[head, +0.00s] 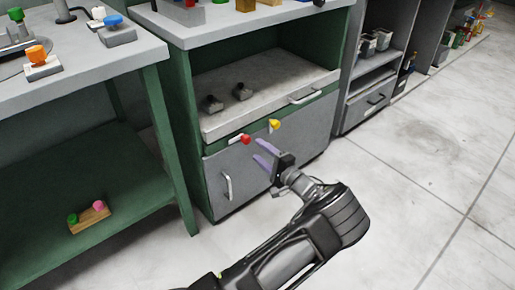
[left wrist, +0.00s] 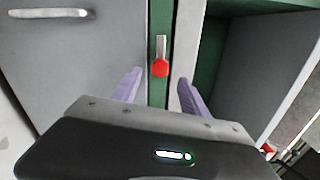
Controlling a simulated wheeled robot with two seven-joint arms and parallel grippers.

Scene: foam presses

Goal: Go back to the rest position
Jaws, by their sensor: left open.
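My left gripper (head: 260,152) has two purple fingers and is open and empty in front of the green and grey cabinet (head: 215,165). A red knob (head: 245,139) on the cabinet front is just beyond its fingertips. In the left wrist view, the red knob (left wrist: 160,68) shows in the gap between the open fingers (left wrist: 159,78), on a pale bracket against a green post. I cannot tell the exact distance from fingers to knob. A yellow knob (head: 274,124) sits to the right of the red one. My right gripper is not in view.
The cabinet has a pulled-out grey shelf (head: 270,95) with two dark pieces on it and a door handle (head: 228,187). A green-legged workbench (head: 90,65) stands left, with a block with knobs (head: 89,217) on its lower shelf. The floor (head: 420,150) at right is clear.

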